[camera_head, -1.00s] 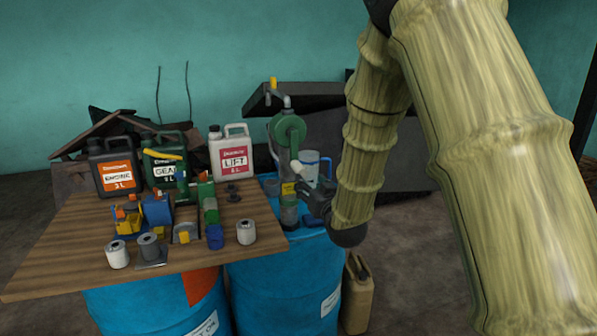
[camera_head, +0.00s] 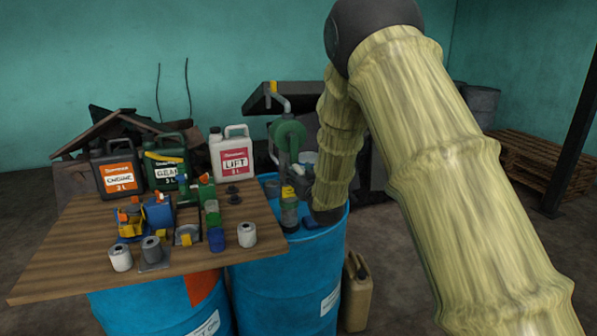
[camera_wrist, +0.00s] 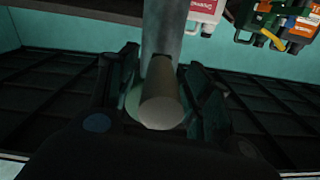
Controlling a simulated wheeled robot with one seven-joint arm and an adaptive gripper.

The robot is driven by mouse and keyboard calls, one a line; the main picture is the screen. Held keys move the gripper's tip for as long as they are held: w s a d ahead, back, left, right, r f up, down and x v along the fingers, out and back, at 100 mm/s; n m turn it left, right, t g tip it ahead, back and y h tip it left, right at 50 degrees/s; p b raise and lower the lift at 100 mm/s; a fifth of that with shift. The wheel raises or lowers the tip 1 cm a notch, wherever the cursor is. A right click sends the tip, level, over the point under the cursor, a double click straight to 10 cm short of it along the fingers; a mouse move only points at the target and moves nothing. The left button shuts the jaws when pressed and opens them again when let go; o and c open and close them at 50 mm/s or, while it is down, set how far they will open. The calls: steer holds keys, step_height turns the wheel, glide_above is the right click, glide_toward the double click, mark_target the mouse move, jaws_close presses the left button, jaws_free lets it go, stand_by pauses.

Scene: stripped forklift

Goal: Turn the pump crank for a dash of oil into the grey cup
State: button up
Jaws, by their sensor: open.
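The green hand pump (camera_head: 288,134) stands on the right blue drum, its crank side partly hidden by my arm. In the wrist view the crank's grey bar (camera_wrist: 165,30) comes down to a pale round handle (camera_wrist: 162,108). My gripper (camera_wrist: 163,92) is open, with one dark finger on each side of the handle; I cannot tell whether they touch it. In the head view my gripper (camera_head: 300,182) is small and dark beside the pump. A darker grey cup-like cylinder (camera_head: 152,250) stands on a metal plate on the board; I cannot tell whether it is the grey cup.
The wooden board (camera_head: 70,270) holds several small parts and pale cylinders. Black (camera_head: 117,172), green (camera_head: 166,165) and white (camera_head: 231,155) oil jugs stand at its back. The blue drum (camera_head: 285,285) is below the pump; a tan canister (camera_head: 356,292) stands on the floor.

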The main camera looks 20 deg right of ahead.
jaws_close()
steer(key=shift+a+f+m+b, duration=0.15)
steer(key=shift+a+m+b, duration=0.15)
steer(key=shift+m+b, duration=0.25)
steer(key=shift+a+m+b, duration=0.5)
steer(key=shift+m+b, duration=0.05)
steer(key=shift+b, duration=0.15)
steer(key=shift+a+r+m+b, duration=0.35)
steer(key=shift+a+m+b, duration=0.1)
steer(key=shift+a+m, duration=0.3)
steer(key=shift+d, duration=0.1)
jaws_free()
